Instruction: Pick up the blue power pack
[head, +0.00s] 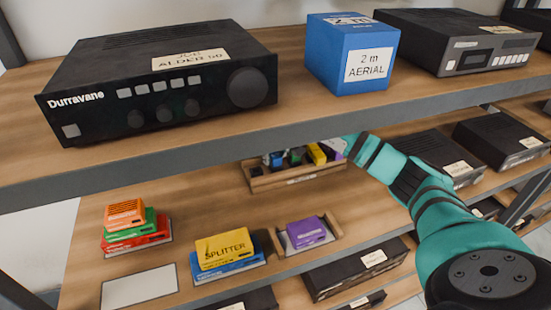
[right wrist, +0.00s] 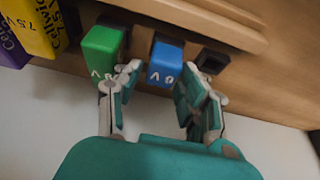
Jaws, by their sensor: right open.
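The blue power pack (right wrist: 166,62) stands in the right wrist view between a green pack (right wrist: 103,50) and a small black piece (right wrist: 212,62). My right gripper (right wrist: 162,80) is open, with one finger at each side of the blue pack. The left finger lies between the green and blue packs. I cannot tell whether either finger touches the blue pack. In the head view my right arm reaches under the upper shelf to a wooden tray (head: 290,181) of small coloured packs; its fingertips are hidden there. My left gripper is not in view.
Yellow (right wrist: 38,25) and purple (right wrist: 10,45) packs stand left of the green one. The upper shelf's grey edge (head: 200,148) hangs over the tray, bearing a black amplifier (head: 165,80) and a blue aerial box (head: 350,55). A yellow splitter box (head: 222,247) sits lower left.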

